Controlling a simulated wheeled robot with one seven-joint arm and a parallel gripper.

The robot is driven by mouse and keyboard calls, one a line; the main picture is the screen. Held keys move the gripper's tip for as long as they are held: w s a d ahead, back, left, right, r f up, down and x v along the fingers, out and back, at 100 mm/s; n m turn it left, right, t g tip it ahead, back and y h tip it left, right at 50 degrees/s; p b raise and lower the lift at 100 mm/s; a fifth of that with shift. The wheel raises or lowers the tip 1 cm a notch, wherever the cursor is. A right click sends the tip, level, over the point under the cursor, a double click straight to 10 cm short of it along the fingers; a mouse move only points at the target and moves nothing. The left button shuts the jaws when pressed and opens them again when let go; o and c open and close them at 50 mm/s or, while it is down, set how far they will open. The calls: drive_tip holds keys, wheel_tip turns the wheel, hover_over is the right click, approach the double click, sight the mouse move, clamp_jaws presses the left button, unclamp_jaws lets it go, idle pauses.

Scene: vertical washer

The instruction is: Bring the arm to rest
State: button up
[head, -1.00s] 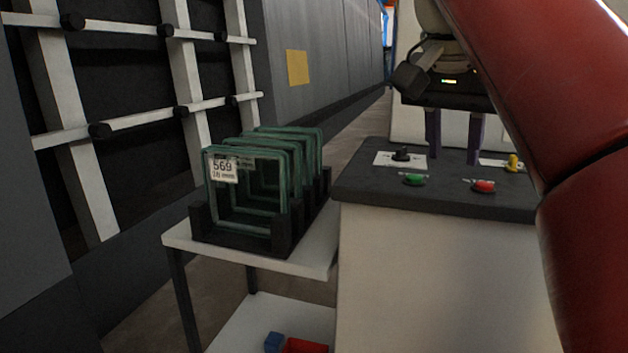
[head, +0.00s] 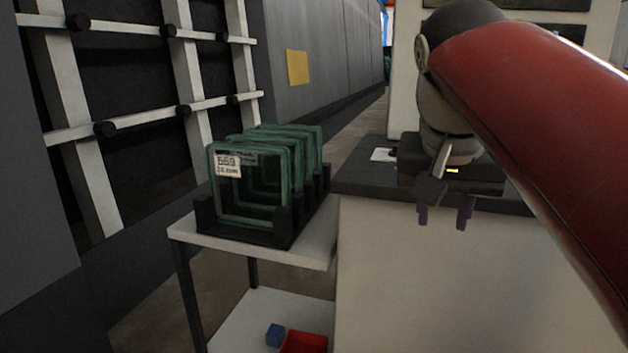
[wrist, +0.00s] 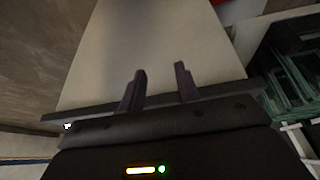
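My gripper (head: 444,214) hangs at the end of my red arm, in front of the near edge of the control cabinet's dark top (head: 365,182). Its two purple fingers point down and stand apart with nothing between them. In the wrist view my gripper (wrist: 160,84) also shows both fingers apart, with the pale cabinet front (wrist: 170,45) beyond them. The buttons on the cabinet top are hidden behind my gripper and arm. Only a white label (head: 383,155) shows there.
A rack of green-framed glass panes (head: 250,190) stands on a white cart (head: 315,250) to the left of the cabinet. A red bin (head: 304,343) and a blue block (head: 275,335) sit on its lower shelf. A white-barred frame (head: 150,115) stands at far left.

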drive_tip(key=s+f+n+y, duration=0.1)
drive_tip(key=s+f, duration=0.4)
drive_tip(key=f, duration=0.7)
drive_tip(key=s+f+n+t+y, duration=0.1)
drive_tip(key=s+f+n, duration=0.2)
drive_tip(key=f, duration=1)
drive_tip(key=shift+s+a, duration=0.45)
drive_tip(key=shift+s, duration=0.55)
